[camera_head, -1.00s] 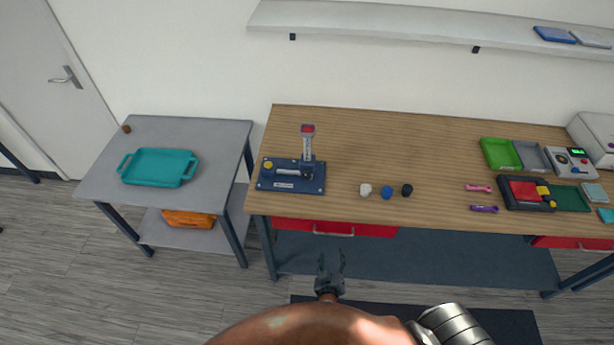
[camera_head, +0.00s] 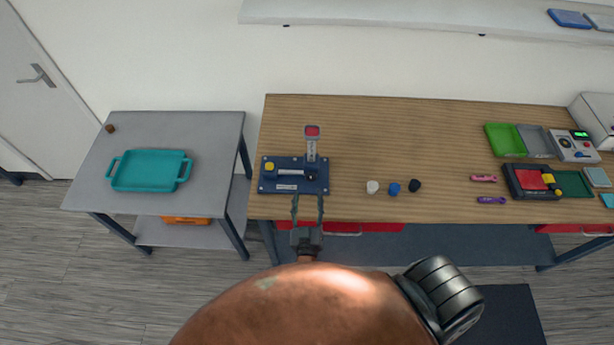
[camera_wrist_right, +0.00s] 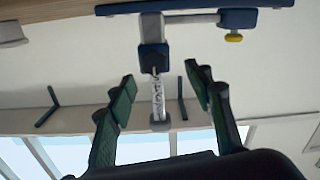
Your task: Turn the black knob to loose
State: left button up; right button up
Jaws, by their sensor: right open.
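A small black knob (camera_head: 415,185) stands on the wooden table, at the right end of a short row with a blue knob (camera_head: 394,189) and a white knob (camera_head: 372,187). Any markings on it are too small to read. Left of the row is a dark blue fixture (camera_head: 285,188) with a yellow knob, a light bar and an upright post with a red top (camera_head: 312,132). My right gripper (camera_head: 307,205) is open and empty at the table's front edge, just in front of the fixture. In the right wrist view the fixture (camera_wrist_right: 153,58) appears upside down beyond the open fingers (camera_wrist_right: 163,92).
The wooden table (camera_head: 400,130) is clear behind the knobs. To the right are pink and purple pieces, a black-and-red device (camera_head: 515,182), a green tray (camera_head: 503,140) and a meter (camera_head: 570,143). A grey side table (camera_head: 200,125) with a teal tray (camera_head: 148,186) stands left.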

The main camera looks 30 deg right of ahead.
aim_at(311, 179)
jog(key=x, duration=0.1)
jog(key=p+x, duration=0.1)
jog(key=x, duration=0.1)
jog(key=d+x, duration=0.1)
jog(key=x, duration=0.1)
jog(key=shift+s+r+p, duration=0.15)
jog(key=shift+s+p, duration=0.1)
jog(key=shift+p, duration=0.05)
jog(key=shift+w+d, duration=0.15)
jog(key=shift+w, duration=0.2)
jog(key=shift+w+d, duration=0.15)
jog(key=shift+w, duration=0.05)
jog(key=c, duration=1.2)
pick_arm(q)
jog(key=s+r, duration=0.2)
jog(key=shift+s+a, duration=0.2)
jog(key=shift+s, duration=0.1)
pick_arm(e)
jog(key=shift+o, duration=0.2)
pick_arm(q)
jog(key=shift+w, duration=0.1)
